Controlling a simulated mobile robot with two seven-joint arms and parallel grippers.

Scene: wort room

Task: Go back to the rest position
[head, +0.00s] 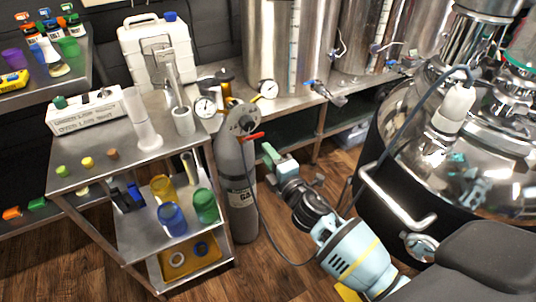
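My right gripper (291,166) is near the middle of the head view, at the end of my arm that reaches up from the lower right. Its fingers look spread apart, and I see nothing held between them. It is above the wood floor, just right of the grey gas cylinder (237,170) in the picture; I cannot tell the exact gap. My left gripper and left arm are not in view.
A steel cart (92,175) with cups and small parts stands at left. The steel bench (290,103) with tanks runs behind. A large shiny kettle (490,150) with a bar handle (397,205) is close at right. Some floor (275,270) is clear between.

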